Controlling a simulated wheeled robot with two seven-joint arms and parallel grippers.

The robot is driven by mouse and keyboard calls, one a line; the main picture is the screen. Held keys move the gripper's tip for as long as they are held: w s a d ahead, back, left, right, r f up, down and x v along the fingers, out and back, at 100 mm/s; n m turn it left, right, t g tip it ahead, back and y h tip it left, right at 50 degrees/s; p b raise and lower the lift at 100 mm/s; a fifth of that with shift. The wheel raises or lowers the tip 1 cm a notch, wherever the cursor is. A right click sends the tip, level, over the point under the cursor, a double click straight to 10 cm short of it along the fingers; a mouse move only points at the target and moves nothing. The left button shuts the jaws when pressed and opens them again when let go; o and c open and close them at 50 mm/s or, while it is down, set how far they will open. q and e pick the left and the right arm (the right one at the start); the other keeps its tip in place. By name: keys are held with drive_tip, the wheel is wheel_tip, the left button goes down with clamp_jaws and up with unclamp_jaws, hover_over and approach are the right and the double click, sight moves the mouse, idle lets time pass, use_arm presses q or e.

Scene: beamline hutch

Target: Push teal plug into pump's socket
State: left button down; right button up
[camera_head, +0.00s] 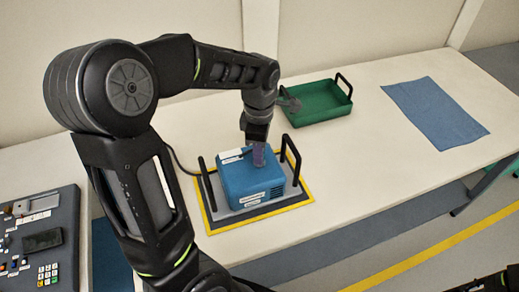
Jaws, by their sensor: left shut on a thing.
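The pump (250,182) is a blue box with white labels, standing on a grey base plate between two black upright handles. My left gripper (257,146) comes down from above to the top rear of the pump. It is shut on a small piece, taken as the plug (259,157), which looks purplish rather than teal here. The piece's lower end is at the pump's top face. I cannot tell whether it touches the pump or is in the socket, as the socket is hidden.
A yellow-edged mat (214,225) lies under the pump. A green tray (318,108) with black handles stands behind it to the right. A blue cloth (434,112) lies at the far right. A dark panel with keys (40,240) is at left. A black cable (178,163) runs behind the pump.

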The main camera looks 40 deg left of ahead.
use_arm(q)
drive_tip(key=c, duration=1.1)
unclamp_jaws()
drive_tip(key=shift+c, duration=0.2)
drive_tip(key=shift+r, duration=0.15)
wheel_tip(320, 180, up, 8)
drive_tip(key=shift+f+b, duration=0.2)
drive_tip(key=shift+b, duration=0.2)
drive_tip(key=shift+f, duration=0.1)
